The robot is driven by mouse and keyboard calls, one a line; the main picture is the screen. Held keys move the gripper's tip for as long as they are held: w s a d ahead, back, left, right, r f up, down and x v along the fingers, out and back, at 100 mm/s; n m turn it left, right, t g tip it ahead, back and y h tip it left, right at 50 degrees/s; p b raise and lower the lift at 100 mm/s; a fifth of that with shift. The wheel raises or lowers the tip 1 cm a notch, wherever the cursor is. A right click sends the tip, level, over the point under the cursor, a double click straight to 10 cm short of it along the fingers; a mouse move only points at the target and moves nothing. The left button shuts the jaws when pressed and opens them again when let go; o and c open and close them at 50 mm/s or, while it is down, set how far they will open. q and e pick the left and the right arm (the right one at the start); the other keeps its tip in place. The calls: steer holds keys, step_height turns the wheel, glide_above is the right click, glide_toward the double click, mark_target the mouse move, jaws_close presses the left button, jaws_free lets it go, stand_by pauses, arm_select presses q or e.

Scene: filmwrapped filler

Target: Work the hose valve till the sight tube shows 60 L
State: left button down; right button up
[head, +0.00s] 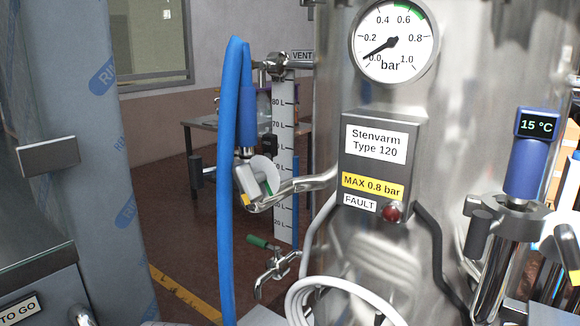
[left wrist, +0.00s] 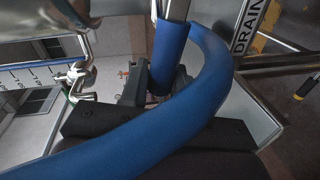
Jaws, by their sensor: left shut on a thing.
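The sight tube (head: 284,150) is a pale upright scale in litres beside the steel tank (head: 330,250); I cannot make out its level clearly. A blue hose (head: 228,180) rises, bends over and comes down to a thick blue sleeve (head: 248,95). Below it are a metal fitting and a white and yellow part (head: 245,183) by the bent steel pipe (head: 300,185). In the left wrist view, my left gripper (left wrist: 163,82) has dark jaws shut on a blue sleeve (left wrist: 172,50), with the hose (left wrist: 110,145) crossing in front. I cannot make out my grippers in the head view.
A small tap (head: 275,272) with a green handle is low by the tube. A pressure gauge (head: 393,40) reads near zero. A control box (head: 380,165) with a red fault lamp is on the tank. A film-wrapped column (head: 85,110) stands left. A DRAIN sign (left wrist: 248,28) shows in the wrist view.

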arm_select(q)
steer(key=shift+r, duration=0.15)
steer(key=r+m, duration=0.1)
steer(key=m, duration=0.1)
steer(key=d+r+m, duration=0.1)
steer(key=shift+s+r+t+y, duration=0.3)
steer(key=shift+t, duration=0.1)
steer(key=r+m, duration=0.1)
steer(key=s+d+r+m+b, duration=0.1)
steer(key=m, duration=0.1)
steer(key=shift+d+r+t+y, duration=0.1)
steer(key=shift+d+t+y, duration=0.1)
steer(key=shift+t+y, duration=0.1)
steer(key=m, duration=0.1)
steer(key=s+d+r+m, duration=0.1)
steer(key=s+d+r+m+t+b, duration=0.1)
steer(key=m, duration=0.1)
steer(key=shift+d, duration=0.25)
steer(key=shift+s+d+r+m+t+b, duration=0.1)
steer(key=shift+s+d+m+t+b, duration=0.2)
steer(key=shift+m, duration=0.35)
steer(key=shift+s+d+r+m+t+b, duration=0.1)
steer(key=shift+s+d+m, duration=0.25)
steer(key=shift+d+m, duration=0.3)
steer(key=shift+s+d+r+m+t+b, duration=0.15)
steer(key=shift+s+d+m, duration=0.15)
steer(key=shift+m, duration=0.4)
steer(key=shift+f, duration=0.1)
steer(key=c, duration=1)
jaws_free()
